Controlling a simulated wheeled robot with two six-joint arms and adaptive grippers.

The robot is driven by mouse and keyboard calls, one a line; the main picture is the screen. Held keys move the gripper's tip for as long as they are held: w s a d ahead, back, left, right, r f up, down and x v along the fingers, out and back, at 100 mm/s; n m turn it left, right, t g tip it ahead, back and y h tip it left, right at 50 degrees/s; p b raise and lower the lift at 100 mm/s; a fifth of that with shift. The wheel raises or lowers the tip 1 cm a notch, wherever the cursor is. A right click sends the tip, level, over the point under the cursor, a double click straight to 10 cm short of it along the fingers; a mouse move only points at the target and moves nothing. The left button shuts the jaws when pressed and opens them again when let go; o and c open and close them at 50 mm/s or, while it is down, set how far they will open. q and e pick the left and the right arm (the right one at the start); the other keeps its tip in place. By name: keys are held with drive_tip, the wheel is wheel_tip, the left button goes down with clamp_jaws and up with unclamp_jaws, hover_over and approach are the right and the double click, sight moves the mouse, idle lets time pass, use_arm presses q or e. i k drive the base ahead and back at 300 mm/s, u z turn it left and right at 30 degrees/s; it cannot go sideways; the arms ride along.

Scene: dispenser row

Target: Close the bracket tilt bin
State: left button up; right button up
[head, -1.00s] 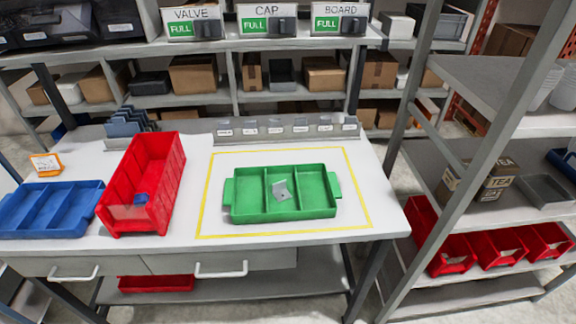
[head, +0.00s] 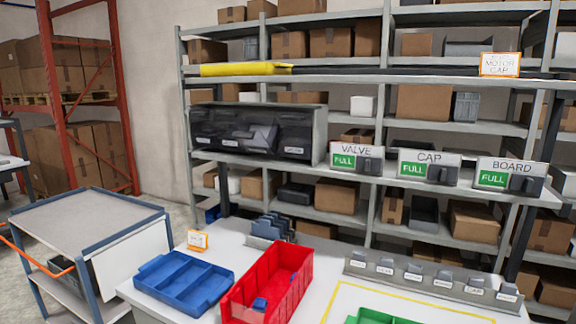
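A dark tilt-bin unit (head: 290,118) stands on the shelf left of the signs in the head view. It has several bins in a row with small white labels too small to read. The bin at the middle right (head: 263,137) seems to lean forward out of the row, tilted open. The bins beside it look more upright. I cannot tell from the labels which bin is for brackets. Neither of my grippers is in view.
Below the shelf is a white table with a blue divided tray (head: 185,283), a red bin (head: 290,285) and part of a green tray (head: 372,318). VALVE, CAP and BOARD (head: 505,174) dispensers stand to the right. A cart (head: 90,216) stands at left.

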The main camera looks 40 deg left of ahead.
sight(256, 134)
drive_tip(key=u, duration=1)
drive_tip(key=k, duration=0.15)
drive_tip(key=u, duration=0.8)
drive_tip(key=i, duration=0.3)
drive_tip(key=u, duration=1.8)
drive_tip(key=i, duration=1.1)
drive_tip(key=z, duration=3.8)
